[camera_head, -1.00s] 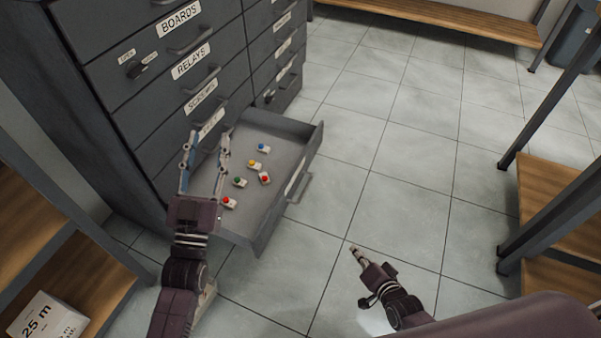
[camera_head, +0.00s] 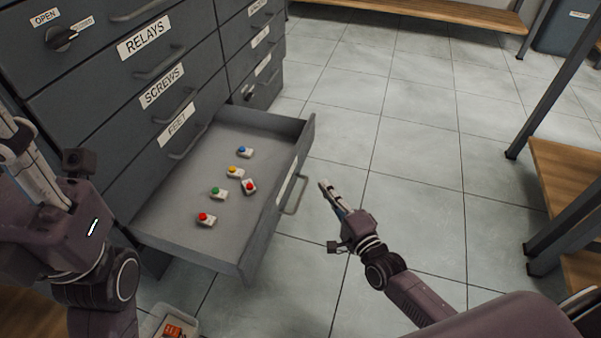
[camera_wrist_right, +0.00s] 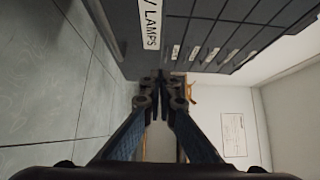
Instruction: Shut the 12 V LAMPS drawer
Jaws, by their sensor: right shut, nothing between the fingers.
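The 12 V LAMPS drawer (camera_head: 262,222) is pulled out from the bottom of the dark grey cabinet. Several small switches with coloured buttons lie inside. Its front carries a label and a bar handle (camera_head: 295,194); part of the label, reading LAMPS, shows in the right wrist view (camera_wrist_right: 151,24). My right gripper (camera_head: 323,186) is shut and empty, just in front of the drawer front and to the right of the handle. Its fingers are together in the right wrist view (camera_wrist_right: 160,88). My left gripper (camera_head: 12,130) is at the left edge, partly cut off, so its opening is unclear.
Closed drawers, RELAYS (camera_head: 145,38), SCREWS (camera_head: 162,86) and FEET (camera_head: 174,125), are above. A knob (camera_head: 61,38) is at upper left. A small bin (camera_head: 184,320) stands on the floor at bottom. Tiled floor is free before the drawer; a shelf (camera_head: 565,170) stands right.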

